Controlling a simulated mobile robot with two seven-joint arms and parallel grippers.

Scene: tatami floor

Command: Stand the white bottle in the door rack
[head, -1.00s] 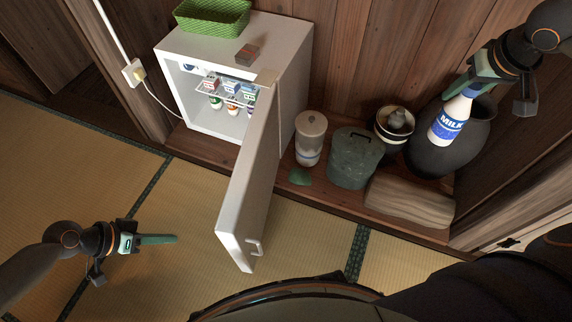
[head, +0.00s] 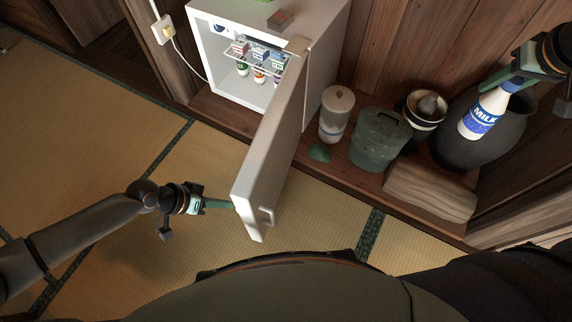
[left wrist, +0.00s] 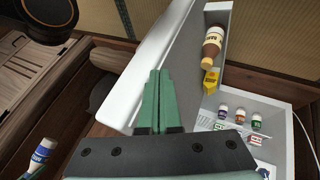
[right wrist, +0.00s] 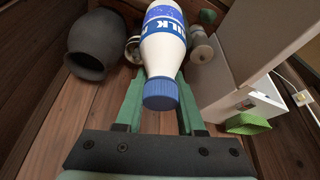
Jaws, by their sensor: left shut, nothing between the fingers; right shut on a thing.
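The white milk bottle (head: 485,113) has a blue label and hangs, slightly tilted, in my right gripper (head: 512,84). The right wrist view shows the bottle (right wrist: 163,52) and its blue cap between the green fingers (right wrist: 158,85). The fridge door (head: 270,140) stands wide open. Its inner side shows in the left wrist view, with the door rack (left wrist: 222,22) holding a brown bottle (left wrist: 212,48) and a yellow item (left wrist: 210,80). My left gripper (head: 230,204) is shut and empty at the door's free edge; I cannot tell whether it touches.
A lidded jar (head: 335,115), a green bin (head: 378,143), a dark pot (head: 470,145) and a log (head: 430,192) line the wooden ledge. The tatami (head: 90,130) at left is clear.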

